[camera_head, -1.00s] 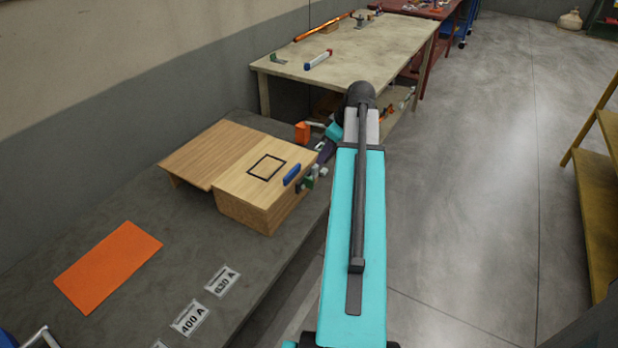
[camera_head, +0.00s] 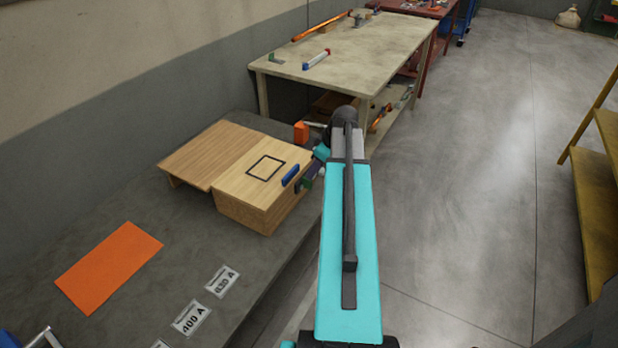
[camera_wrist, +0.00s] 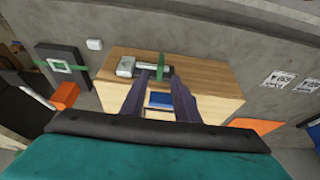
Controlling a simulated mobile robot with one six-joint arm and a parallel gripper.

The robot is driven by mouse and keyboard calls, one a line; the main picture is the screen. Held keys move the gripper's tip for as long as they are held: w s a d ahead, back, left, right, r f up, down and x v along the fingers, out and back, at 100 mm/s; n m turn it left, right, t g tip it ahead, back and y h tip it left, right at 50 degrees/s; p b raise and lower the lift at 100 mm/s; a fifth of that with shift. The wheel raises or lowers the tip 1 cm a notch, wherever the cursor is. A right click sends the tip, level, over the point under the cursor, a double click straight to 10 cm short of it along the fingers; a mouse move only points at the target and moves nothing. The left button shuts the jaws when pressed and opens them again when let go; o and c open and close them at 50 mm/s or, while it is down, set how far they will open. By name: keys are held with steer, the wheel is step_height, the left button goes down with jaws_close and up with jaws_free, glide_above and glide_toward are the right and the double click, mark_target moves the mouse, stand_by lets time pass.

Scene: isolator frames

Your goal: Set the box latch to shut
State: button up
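The light wooden box (camera_head: 245,208) stands on the dark grey bench, and its front face shows in the wrist view (camera_wrist: 215,72). A blue handle (camera_head: 290,175) is on its front edge and shows between my fingers in the wrist view (camera_wrist: 160,99). The latch, with a pale grey block (camera_wrist: 126,65), a bar and a green strip (camera_wrist: 161,64), is on the box front; its green part (camera_head: 305,184) is partly hidden in the head view. My gripper (camera_wrist: 153,80) has its dark purple fingers apart, with the tips close to the latch bar. I cannot tell whether they touch it.
An orange sheet (camera_head: 108,265) and labels (camera_head: 190,317) lie on the bench (camera_head: 150,235). An orange block (camera_head: 301,132) is just behind the box. A pale table (camera_head: 350,55) stands beyond. A yellow shelf (camera_head: 597,210) is at right, with open floor between.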

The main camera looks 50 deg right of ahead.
steer(key=shift+p+x, duration=0.5)
steer(key=shift+x, duration=2.4)
steer(key=shift+c, duration=0.4)
jaws_close()
